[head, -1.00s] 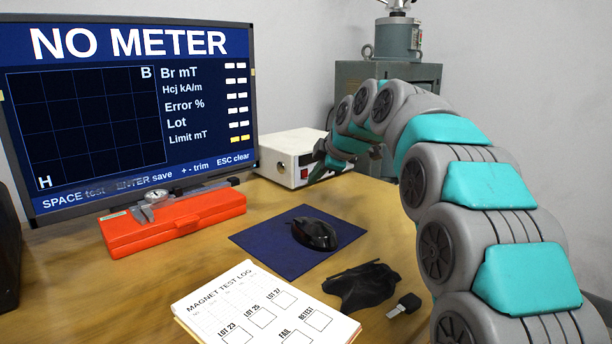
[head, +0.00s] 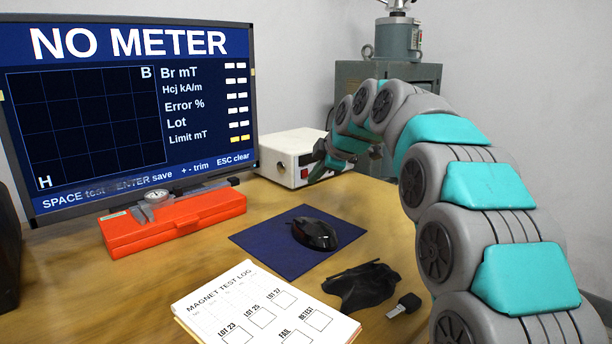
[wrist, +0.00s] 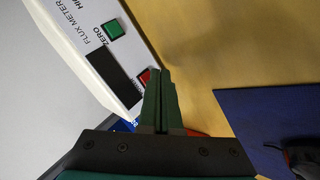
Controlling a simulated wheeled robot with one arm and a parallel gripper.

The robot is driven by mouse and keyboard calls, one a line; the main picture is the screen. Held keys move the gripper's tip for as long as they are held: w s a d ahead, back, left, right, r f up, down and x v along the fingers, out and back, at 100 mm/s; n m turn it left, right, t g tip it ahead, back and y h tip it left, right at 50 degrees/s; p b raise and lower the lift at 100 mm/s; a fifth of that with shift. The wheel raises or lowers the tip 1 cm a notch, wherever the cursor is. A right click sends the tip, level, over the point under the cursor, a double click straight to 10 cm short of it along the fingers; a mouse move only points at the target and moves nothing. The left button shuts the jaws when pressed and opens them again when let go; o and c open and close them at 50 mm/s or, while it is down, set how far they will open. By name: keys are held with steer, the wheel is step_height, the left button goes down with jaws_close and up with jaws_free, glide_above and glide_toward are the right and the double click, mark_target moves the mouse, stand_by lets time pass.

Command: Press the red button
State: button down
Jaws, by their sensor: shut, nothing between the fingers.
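The red button (wrist: 144,76) is on the front panel of the white flux meter (wrist: 116,28), beside a dark display window and below a green ZERO button (wrist: 114,29) in the wrist view. My gripper (wrist: 160,74) is shut and empty. Its fingertips are right beside the red button and cover part of its edge; I cannot tell whether they touch it. In the head view the flux meter (head: 282,150) stands at the back of the desk, with my gripper (head: 312,172) in front of its panel and a small red spot showing there.
A monitor (head: 110,110) reads NO METER. A red case (head: 170,222) with a caliper lies before it. A mouse (head: 314,234) on a blue mat (head: 268,246), a test log pad (head: 250,310), and a black glove-like item (head: 362,286) lie nearer.

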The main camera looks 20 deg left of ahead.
steer(key=shift+w+a, duration=0.2)
steer(key=shift+a, duration=0.25)
stand_by(0.5)
steer(key=shift+s+d+f+b, duration=0.15)
steer(key=shift+d+b, duration=0.2)
steer(key=shift+b, duration=0.25)
steer(key=shift+s+d, duration=0.1)
steer(key=shift+d, duration=0.05)
steer(key=s+d+b, duration=0.1)
steer(key=d, duration=0.1)
steer(key=s+d+b, duration=0.1)
steer(key=d+b, duration=0.1)
steer(key=shift+s+b, duration=0.15)
steer(key=shift+b, duration=0.15)
steer(key=shift+s+d+b, duration=0.3)
steer(key=shift+s+d, duration=0.05)
steer(key=shift+d, duration=0.2)
steer(key=shift+r, duration=0.2)
